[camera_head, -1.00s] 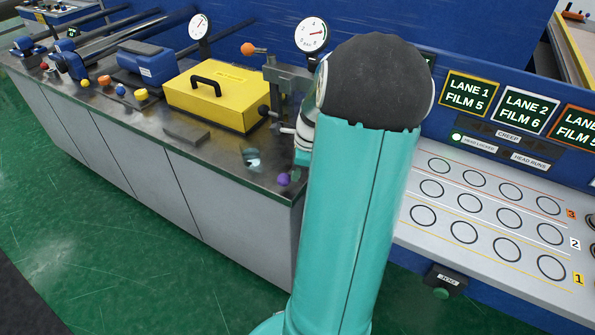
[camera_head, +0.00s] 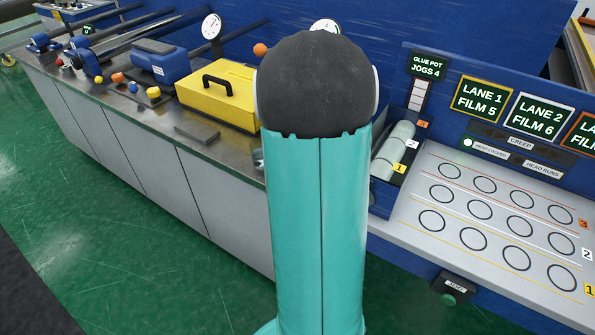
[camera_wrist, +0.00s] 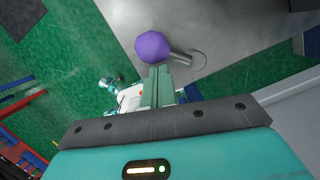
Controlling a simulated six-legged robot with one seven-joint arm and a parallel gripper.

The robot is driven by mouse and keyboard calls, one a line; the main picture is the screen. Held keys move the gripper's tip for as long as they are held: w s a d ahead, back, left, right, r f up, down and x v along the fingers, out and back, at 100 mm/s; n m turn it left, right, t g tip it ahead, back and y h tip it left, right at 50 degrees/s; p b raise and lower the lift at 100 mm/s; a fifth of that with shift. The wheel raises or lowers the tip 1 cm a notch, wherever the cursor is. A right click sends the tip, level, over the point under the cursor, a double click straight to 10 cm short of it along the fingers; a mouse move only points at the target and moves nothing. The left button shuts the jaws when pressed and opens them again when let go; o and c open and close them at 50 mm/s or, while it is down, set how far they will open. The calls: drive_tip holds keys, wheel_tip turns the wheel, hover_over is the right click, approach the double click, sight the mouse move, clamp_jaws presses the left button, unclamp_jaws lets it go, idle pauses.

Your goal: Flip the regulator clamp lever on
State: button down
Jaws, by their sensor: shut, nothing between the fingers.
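A lever with a purple ball knob (camera_wrist: 155,47) and a short grey stem shows in the wrist view, by the edge of a grey metal surface (camera_wrist: 225,25). I cannot tell for certain that it is the regulator clamp lever. My gripper (camera_wrist: 157,73) is shut and empty, with its green fingertips just below the knob in that picture. I cannot tell whether they touch it. In the head view my arm hides my gripper and the purple knob. An orange ball (camera_head: 260,50) shows beside my arm, near a mostly hidden gauge (camera_head: 325,25).
A yellow box (camera_head: 219,97) with a black handle, a blue device (camera_head: 155,63) and several coloured knobs stand on the bench (camera_head: 165,112). A tray of wrapped rolls (camera_head: 396,150) and a panel with rings (camera_head: 440,170) lie to the right. The green floor (camera_head: 100,230) in front is clear.

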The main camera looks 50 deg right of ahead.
drive_tip(key=shift+w+m, duration=0.5)
drive_tip(key=shift+m, duration=0.3)
drive_tip(key=shift+w+d+h, duration=0.2)
drive_tip(key=shift+w+h, duration=0.1)
drive_tip(key=shift+w, duration=0.1)
drive_tip(key=shift+w+d, duration=0.1)
drive_tip(key=shift+w, duration=0.05)
drive_tip(key=shift+r, duration=0.1)
